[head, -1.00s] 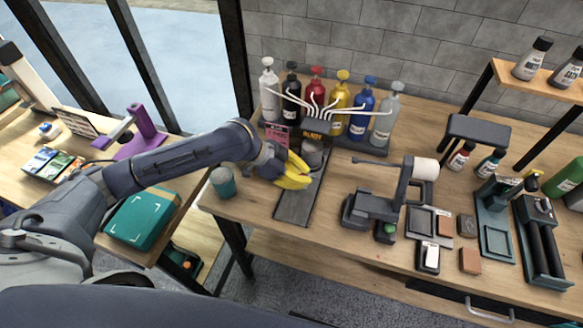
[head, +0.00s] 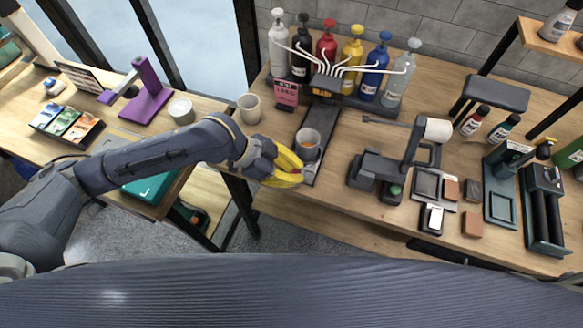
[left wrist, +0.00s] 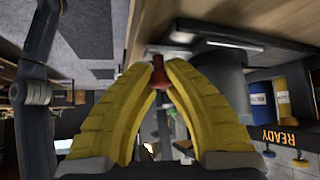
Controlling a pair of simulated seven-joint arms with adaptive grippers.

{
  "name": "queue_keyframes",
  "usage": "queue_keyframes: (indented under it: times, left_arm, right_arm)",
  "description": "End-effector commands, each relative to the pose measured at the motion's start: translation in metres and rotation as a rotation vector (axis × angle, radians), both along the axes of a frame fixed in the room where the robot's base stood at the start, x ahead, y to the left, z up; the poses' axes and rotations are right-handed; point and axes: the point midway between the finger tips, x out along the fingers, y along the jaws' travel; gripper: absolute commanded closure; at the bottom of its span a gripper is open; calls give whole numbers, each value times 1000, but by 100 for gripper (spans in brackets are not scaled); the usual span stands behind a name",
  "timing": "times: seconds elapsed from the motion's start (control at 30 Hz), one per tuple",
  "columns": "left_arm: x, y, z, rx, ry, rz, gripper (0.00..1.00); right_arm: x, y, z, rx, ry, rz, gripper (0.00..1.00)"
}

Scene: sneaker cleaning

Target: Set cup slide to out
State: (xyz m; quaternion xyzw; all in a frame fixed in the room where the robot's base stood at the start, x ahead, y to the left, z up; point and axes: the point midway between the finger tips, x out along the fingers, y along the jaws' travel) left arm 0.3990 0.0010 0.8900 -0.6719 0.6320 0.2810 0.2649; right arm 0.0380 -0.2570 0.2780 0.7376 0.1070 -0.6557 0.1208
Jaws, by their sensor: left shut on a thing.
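My left gripper (head: 290,170), with yellow fingers, is at the front of the cup slide (head: 302,172) on the workbench. A grey cup (head: 307,143) with an orange-looking inside stands upright on the slide, towards the front end of its dark track (head: 319,114). In the left wrist view the fingers (left wrist: 158,66) close around a small red knob (left wrist: 158,75) below the bench edge line. The slide is partly hidden by the fingers in the head view. My right gripper is not in view.
Several pump bottles (head: 368,72) with white tubes stand behind the READY dispenser (head: 326,85). A pink sign (head: 286,93) and a pale cup (head: 249,108) stand left of the track. A grey stand with a white roll (head: 438,129) is to the right.

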Motion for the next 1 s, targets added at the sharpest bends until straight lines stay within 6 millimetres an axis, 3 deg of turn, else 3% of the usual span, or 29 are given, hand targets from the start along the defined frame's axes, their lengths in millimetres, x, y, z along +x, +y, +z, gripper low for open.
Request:
queue_keyframes:
  times: [0.03,0.2,0.23,0.5,0.77,1.0]
  left_arm:
    - [-2,-5,10,-23,-3,-6,100]
    - [-2,-6,10,-24,-2,-6,100]
    - [-2,-6,10,-24,-2,-6,84]
    - [-2,-3,6,-15,0,-5,56]
    - [-2,-1,5,-10,1,-4,56]
    - [-3,17,22,-8,-2,-3,56]
  right_arm:
    - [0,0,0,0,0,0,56]
    - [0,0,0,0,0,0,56]
    - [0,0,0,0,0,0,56]
    - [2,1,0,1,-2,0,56]
    - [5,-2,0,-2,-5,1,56]
    - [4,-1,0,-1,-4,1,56]
